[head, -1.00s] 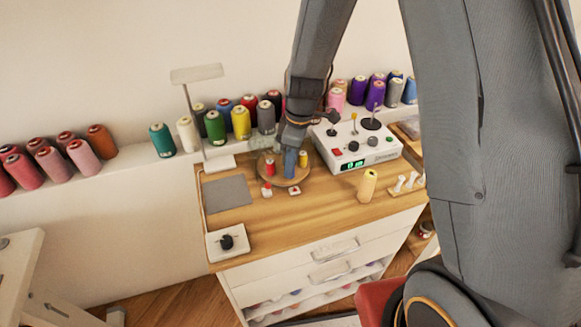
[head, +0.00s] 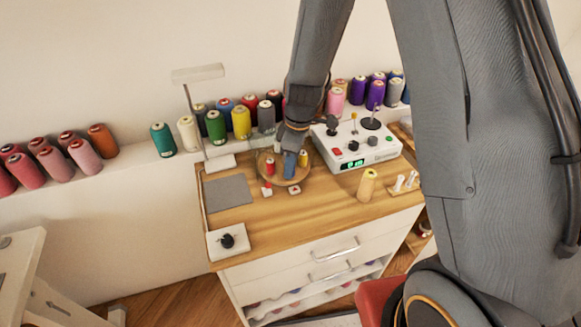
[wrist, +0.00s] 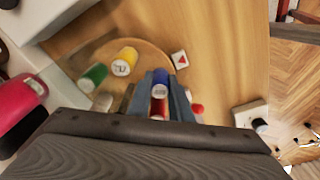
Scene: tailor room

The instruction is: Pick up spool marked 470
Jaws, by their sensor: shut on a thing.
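A round wooden tray (wrist: 150,52) holds small thread spools. In the wrist view my gripper (wrist: 161,82) is over the tray, with its fingers closed on either side of a blue spool (wrist: 160,76). A red spool (wrist: 158,110) shows between the fingers, nearer my wrist. A yellow spool (wrist: 124,61) with a dark mark on its pale end is left of the fingers, and a green spool (wrist: 95,74) is farther left. I cannot read any number.
A white control box (head: 354,145) stands right of the tray. A lamp (head: 198,75) and a grey mat (head: 228,191) are to its left. Larger spools line the ledge behind. The front of the worktop is mostly bare.

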